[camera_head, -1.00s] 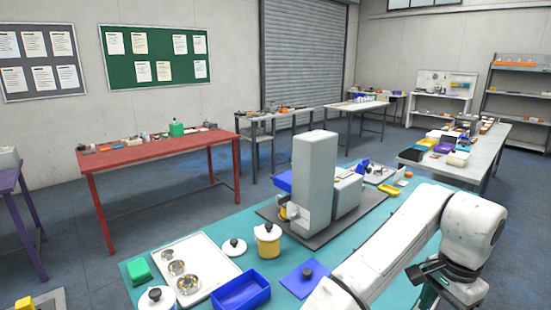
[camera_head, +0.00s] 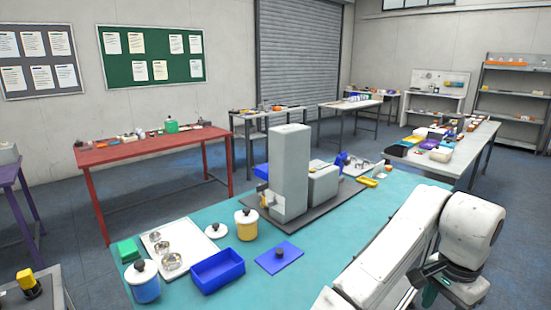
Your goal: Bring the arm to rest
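My white arm (camera_head: 395,250) shows at the lower right, bent over at a rounded joint. My gripper (camera_head: 430,275) is the dark part below this joint, at the right side of the teal table (camera_head: 345,222). Its fingertips are small and partly hidden, so I cannot tell whether it is open or shut. No held object can be made out.
On the teal table stand a grey machine (camera_head: 290,175), a blue tray (camera_head: 217,270), a yellow lidded pot (camera_head: 247,224), a blue lidded pot (camera_head: 143,282) and a blue plate (camera_head: 279,257). A red table (camera_head: 150,150) stands behind, with open floor between.

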